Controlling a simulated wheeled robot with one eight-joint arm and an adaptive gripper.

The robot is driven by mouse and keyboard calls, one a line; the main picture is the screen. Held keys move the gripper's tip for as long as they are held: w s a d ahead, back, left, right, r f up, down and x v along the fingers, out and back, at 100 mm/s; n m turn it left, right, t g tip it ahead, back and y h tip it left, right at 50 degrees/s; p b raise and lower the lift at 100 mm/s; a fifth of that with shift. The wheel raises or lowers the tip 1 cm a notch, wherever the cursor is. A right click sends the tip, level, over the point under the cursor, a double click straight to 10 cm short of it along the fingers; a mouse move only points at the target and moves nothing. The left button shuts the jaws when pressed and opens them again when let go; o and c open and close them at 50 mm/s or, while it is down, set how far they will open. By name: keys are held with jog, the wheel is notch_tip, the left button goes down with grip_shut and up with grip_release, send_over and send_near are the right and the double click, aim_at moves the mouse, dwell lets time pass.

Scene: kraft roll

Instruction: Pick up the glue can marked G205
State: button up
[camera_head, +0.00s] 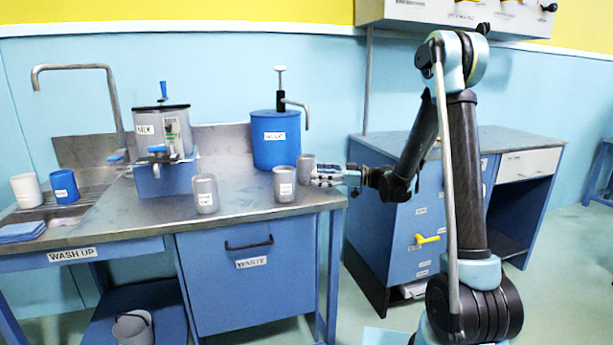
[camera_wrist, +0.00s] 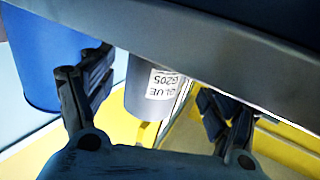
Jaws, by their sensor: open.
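In the wrist view, a grey can (camera_wrist: 140,88) with a white label reading GLUE G205 shows between my gripper's spread fingers (camera_wrist: 160,100), apart from both. My gripper is open and empty. In the head view my gripper (camera_head: 318,178) is at the right end of the steel counter (camera_head: 240,205), pointing left. A plain-looking grey can (camera_head: 306,164) stands just beyond its fingertips, partly covered, and a labelled grey can (camera_head: 284,186) stands to the left. I cannot read G205 in the head view, so which one it is stays unclear there.
A third grey can (camera_head: 205,194) stands further left. A blue pump drum (camera_head: 276,150) is behind the cans, also close by in the wrist view (camera_wrist: 45,55). A grey dispenser (camera_head: 162,130), a sink and cups are at left. A second blue cabinet (camera_head: 410,230) stands right.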

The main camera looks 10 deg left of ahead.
aim_at(315, 163)
jog(key=a, duration=0.4)
jog(key=shift+a+r, duration=0.15)
jog(key=shift+r, duration=0.05)
jog(key=c, duration=1.6)
jog(key=shift+o, duration=0.2)
jog(key=shift+r, duration=0.25)
jog(key=shift+r, duration=1.55)
jog(key=w+d, duration=0.1)
jog(key=d, duration=1.6)
jog(key=shift+w+d, duration=0.2)
jog(key=shift+d, duration=0.2)
